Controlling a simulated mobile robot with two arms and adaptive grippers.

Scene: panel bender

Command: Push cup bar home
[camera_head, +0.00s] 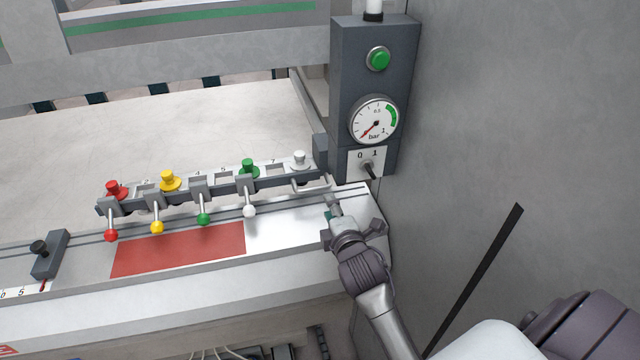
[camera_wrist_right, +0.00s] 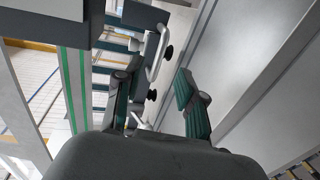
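The cup bar (camera_head: 275,183) is a dark grey rail lying along the machine's front ledge. It carries red, yellow, green and white suction cups and several ball-ended levers. A pale handle is at its right end, and it also shows in the right wrist view (camera_wrist_right: 155,55). My right gripper (camera_head: 338,210) is just right of and below the bar's right end, over the ledge. Contact with the bar cannot be made out. My left gripper is out of view.
A grey control box (camera_head: 346,85) with a green button (camera_head: 378,59), a gauge (camera_head: 374,121) and a 0/1 switch (camera_head: 368,170) stands behind the gripper. A red pad (camera_head: 180,249) and a small dark stop (camera_head: 50,254) are on the ledge. A grey wall is at right.

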